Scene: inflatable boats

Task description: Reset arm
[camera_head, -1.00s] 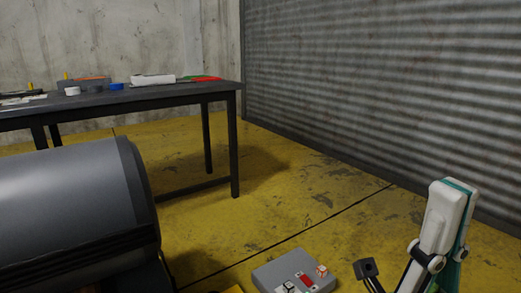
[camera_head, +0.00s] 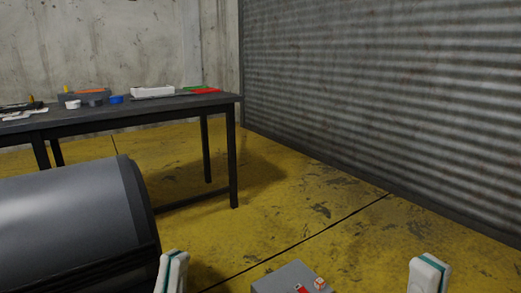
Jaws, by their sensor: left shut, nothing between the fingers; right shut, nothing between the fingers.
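A white and teal part of my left arm (camera_head: 172,271) shows at the bottom edge, beside the grey cylinder. A white and teal part of my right arm (camera_head: 429,273) stands at the bottom right edge, over the yellow floor. Both arms are cut off by the bottom of the picture. Neither gripper's fingers show, and nothing is seen held.
A large dark grey cylinder (camera_head: 70,215) fills the lower left. Behind it a dark table (camera_head: 150,108) holds small items. A grey box (camera_head: 282,277) with red and orange parts shows at the bottom. Yellow floor (camera_head: 330,215) is clear toward the corrugated wall (camera_head: 390,90).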

